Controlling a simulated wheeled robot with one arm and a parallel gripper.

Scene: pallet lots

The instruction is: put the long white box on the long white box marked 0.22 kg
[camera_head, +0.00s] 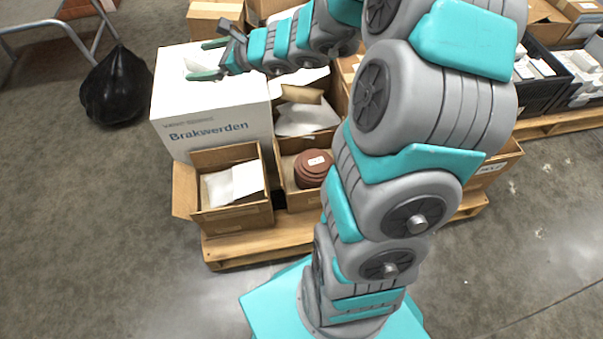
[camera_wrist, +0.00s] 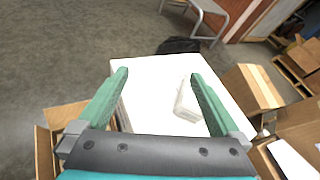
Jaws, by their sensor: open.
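A small, elongated white box (camera_wrist: 187,103) lies on the flat top of a large white carton (camera_wrist: 150,85). In the wrist view it shows between my gripper's (camera_wrist: 158,82) two green fingers, nearer the right one. My gripper is open, with the fingers spread and nothing held. In the head view my gripper (camera_head: 207,60) is over the carton (camera_head: 215,115), whose front reads "Brakwerden", with the small white box (camera_head: 198,62) between its fingers. A 0.22 kg mark is not readable on anything, so I cannot tell which box bears it.
An open carton (camera_head: 232,217) with white items stands in front. Beside it, another open carton (camera_head: 298,200) holds brown discs (camera_head: 313,168). A wooden pallet (camera_head: 262,249) carries them. A black bag (camera_head: 117,87) lies on the floor at left. Black crates (camera_head: 548,95) stand at right.

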